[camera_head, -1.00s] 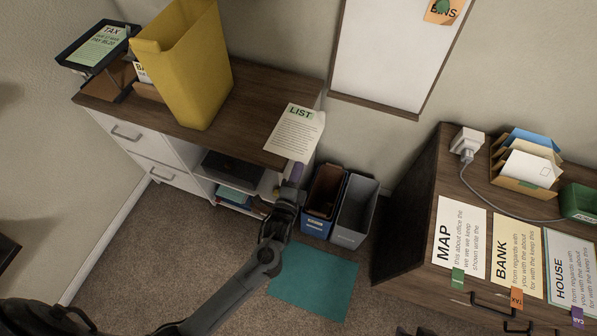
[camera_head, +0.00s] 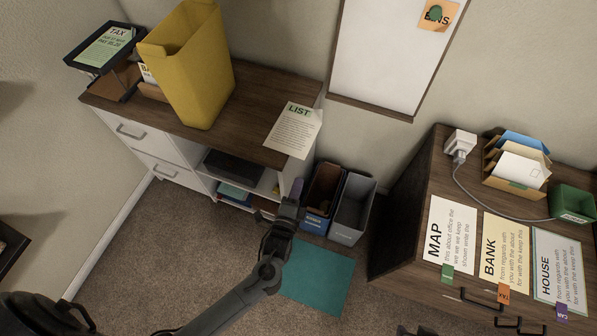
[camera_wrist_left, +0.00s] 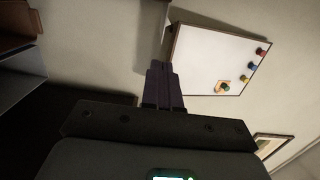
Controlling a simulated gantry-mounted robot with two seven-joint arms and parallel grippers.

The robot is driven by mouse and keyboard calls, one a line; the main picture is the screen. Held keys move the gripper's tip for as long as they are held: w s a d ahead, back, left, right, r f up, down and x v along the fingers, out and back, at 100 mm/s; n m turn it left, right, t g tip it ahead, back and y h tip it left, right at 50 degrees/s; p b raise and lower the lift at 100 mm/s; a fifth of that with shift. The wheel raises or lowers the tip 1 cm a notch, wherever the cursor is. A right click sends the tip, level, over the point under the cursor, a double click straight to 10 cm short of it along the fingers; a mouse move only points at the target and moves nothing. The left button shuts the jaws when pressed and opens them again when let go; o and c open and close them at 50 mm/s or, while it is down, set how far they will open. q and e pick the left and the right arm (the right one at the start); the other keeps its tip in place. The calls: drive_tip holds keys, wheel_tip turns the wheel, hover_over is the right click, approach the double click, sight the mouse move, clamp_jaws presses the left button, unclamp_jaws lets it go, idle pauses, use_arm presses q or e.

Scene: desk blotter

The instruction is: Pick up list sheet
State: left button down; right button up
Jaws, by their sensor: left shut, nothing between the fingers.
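The list sheet (camera_head: 294,131) is a white page headed LIST in green. It lies at the right front corner of the wooden cabinet top, with part of it reaching past the edge. My left gripper (camera_head: 297,188) is shut and empty, below and in front of the sheet, apart from it. In the left wrist view the shut fingers (camera_wrist_left: 161,84) point toward the wall and whiteboard, and no sheet shows there. My right gripper is not seen in these views.
A yellow bin (camera_head: 188,70) stands on the cabinet (camera_head: 250,95). A blue bin (camera_head: 320,195) and a grey bin (camera_head: 352,208) stand on the floor right of the cabinet. A desk with MAP (camera_head: 450,235), BANK and HOUSE sheets is at the right. A teal mat (camera_head: 316,277) lies on the carpet.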

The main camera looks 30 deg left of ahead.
use_arm(q)
drive_tip(key=c, duration=1.8)
unclamp_jaws()
drive_tip(key=v, duration=0.5)
drive_tip(key=shift+s+a+r+p, duration=0.1)
drive_tip(key=shift+a+p, duration=0.15)
drive_tip(key=shift+p, duration=0.05)
drive_tip(key=o, duration=0.5)
drive_tip(key=shift+s+d, duration=0.1)
drive_tip(key=shift+s, duration=0.45)
drive_tip(key=shift+o, duration=0.2)
